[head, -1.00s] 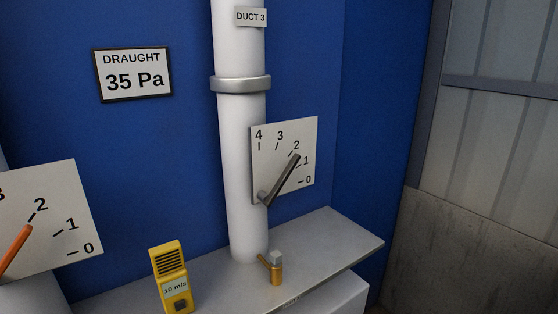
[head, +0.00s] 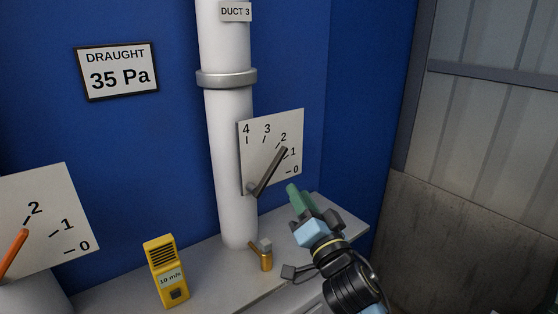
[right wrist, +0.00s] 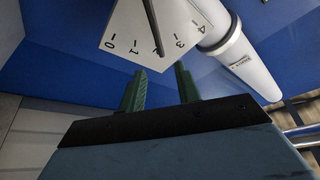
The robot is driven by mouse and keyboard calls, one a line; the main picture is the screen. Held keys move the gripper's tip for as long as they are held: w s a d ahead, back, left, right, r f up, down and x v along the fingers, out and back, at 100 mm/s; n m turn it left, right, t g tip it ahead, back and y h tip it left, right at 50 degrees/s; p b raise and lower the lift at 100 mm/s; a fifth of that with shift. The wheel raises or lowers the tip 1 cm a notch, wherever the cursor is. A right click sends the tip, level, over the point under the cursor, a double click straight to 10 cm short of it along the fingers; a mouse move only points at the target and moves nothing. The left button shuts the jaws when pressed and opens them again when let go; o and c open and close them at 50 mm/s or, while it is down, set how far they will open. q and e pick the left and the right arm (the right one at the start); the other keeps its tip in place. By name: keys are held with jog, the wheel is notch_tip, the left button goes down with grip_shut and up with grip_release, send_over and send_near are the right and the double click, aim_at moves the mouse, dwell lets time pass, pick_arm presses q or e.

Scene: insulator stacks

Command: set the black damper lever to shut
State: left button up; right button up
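The black damper lever (head: 270,170) shows dark grey on the white dial plate (head: 257,133) marked 0 to 4, on the duct labelled DUCT 3. It slants up to the right, its tip between marks 1 and 2. In the right wrist view the lever (right wrist: 153,25) crosses the plate, upside down, beyond the fingers. My right gripper (head: 295,197) has green fingers and is below and right of the plate, apart from the lever. The right wrist view shows the fingers (right wrist: 160,82) spread with nothing between them. My left gripper is not in view.
A second dial (head: 50,195) with an orange lever (head: 14,252) is at the left. On the grey shelf (head: 215,275) stand a yellow meter (head: 166,272) reading 10 m/s and a small brass fitting (head: 265,257). A sign (head: 117,70) reads DRAUGHT 35 Pa.

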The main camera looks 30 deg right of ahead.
aim_at(280, 161)
jog(key=p+x, duration=0.3)
jog(key=x, duration=1)
grip_shut()
